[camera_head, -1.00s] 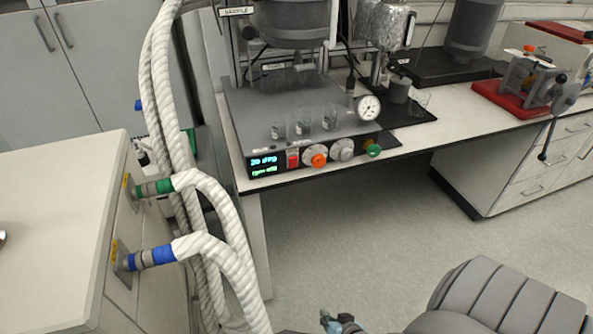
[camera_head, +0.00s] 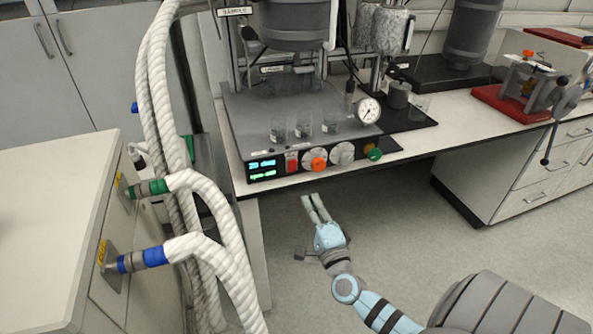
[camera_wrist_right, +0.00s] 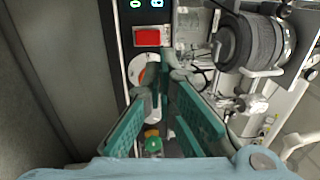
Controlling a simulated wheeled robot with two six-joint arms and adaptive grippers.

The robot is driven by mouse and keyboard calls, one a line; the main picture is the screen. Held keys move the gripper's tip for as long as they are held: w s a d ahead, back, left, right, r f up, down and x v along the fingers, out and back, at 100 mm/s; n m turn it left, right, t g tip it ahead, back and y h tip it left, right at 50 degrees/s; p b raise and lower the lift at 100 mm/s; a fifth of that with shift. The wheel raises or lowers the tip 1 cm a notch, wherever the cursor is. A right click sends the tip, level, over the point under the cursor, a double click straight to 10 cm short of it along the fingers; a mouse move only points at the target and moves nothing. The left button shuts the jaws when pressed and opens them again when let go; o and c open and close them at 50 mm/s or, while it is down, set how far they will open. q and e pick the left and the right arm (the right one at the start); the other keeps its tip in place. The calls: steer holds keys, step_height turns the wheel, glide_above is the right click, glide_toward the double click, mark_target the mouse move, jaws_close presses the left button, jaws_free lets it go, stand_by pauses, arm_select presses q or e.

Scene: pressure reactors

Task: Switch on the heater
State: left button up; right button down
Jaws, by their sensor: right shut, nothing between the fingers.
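The heater unit (camera_head: 250,110) stands on the bench. Its dark front panel has a lit display (camera_head: 262,168), a red switch (camera_head: 292,162), an orange-centred knob (camera_head: 317,160), a grey knob (camera_head: 342,153) and a green knob (camera_head: 374,153). My right gripper (camera_head: 314,207) is shut and empty, in front of and below the panel, apart from it in the head view. In the right wrist view, the red switch (camera_wrist_right: 147,37) lies just beyond the fingertips (camera_wrist_right: 167,76), which partly cover the orange-centred knob. My left gripper is not in view.
Three small glass beakers (camera_head: 303,126) stand on the unit near a pressure gauge (camera_head: 368,110). White wrapped hoses (camera_head: 160,100) hang to the left, joined to a cabinet (camera_head: 60,200). The floor below the bench is open.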

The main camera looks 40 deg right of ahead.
mark_target(293, 162)
steer(key=b+x, duration=0.2)
steer(key=x, duration=1)
steer(key=shift+f, duration=0.1)
